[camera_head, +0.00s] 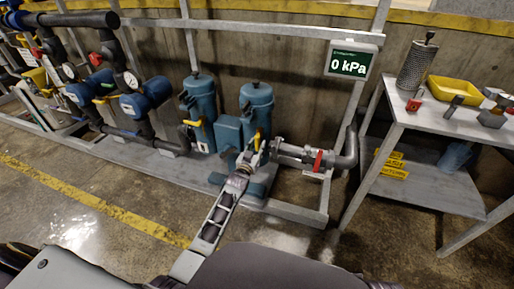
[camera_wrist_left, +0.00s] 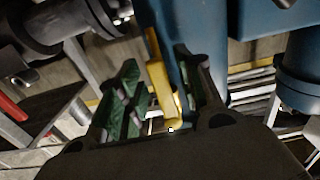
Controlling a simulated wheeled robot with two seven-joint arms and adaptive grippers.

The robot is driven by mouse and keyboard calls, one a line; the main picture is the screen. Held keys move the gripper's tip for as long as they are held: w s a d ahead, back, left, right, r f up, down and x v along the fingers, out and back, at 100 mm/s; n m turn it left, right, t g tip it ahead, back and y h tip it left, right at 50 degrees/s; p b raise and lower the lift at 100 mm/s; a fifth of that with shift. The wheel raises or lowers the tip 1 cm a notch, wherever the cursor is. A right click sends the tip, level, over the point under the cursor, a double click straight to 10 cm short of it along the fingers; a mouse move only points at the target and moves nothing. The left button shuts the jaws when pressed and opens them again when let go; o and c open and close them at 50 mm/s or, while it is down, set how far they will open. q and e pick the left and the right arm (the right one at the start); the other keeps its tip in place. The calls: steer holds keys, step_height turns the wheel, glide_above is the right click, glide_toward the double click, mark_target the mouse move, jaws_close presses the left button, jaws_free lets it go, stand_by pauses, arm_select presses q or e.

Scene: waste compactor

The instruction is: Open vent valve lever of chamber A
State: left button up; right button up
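A yellow lever (camera_head: 257,140) stands upright at the front of the right one of two blue chambers (camera_head: 257,104), by a grey pipe fitting. I cannot read which chamber is A. My left gripper (camera_head: 244,163) reaches up to this lever from below. In the left wrist view, the yellow lever (camera_wrist_left: 161,80) runs between the green-padded fingers of the gripper (camera_wrist_left: 162,95). The fingers stand apart, with a visible gap between the left finger and the lever; the lever is nearer the right finger. My right gripper is not in view.
A second yellow lever (camera_head: 192,122) is on the left blue chamber (camera_head: 200,100). A red handle (camera_head: 318,160) sits on the pipe at right. A display (camera_head: 351,62) reads 0 kPa. A metal table (camera_head: 443,118) with a yellow tray (camera_head: 456,90) stands right. The floor at left is clear.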

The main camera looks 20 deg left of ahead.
arm_select(q)
steer(key=shift+s, duration=0.15)
steer(key=shift+s, duration=1.4)
steer(key=s, duration=0.9)
steer(key=shift+a, duration=0.2)
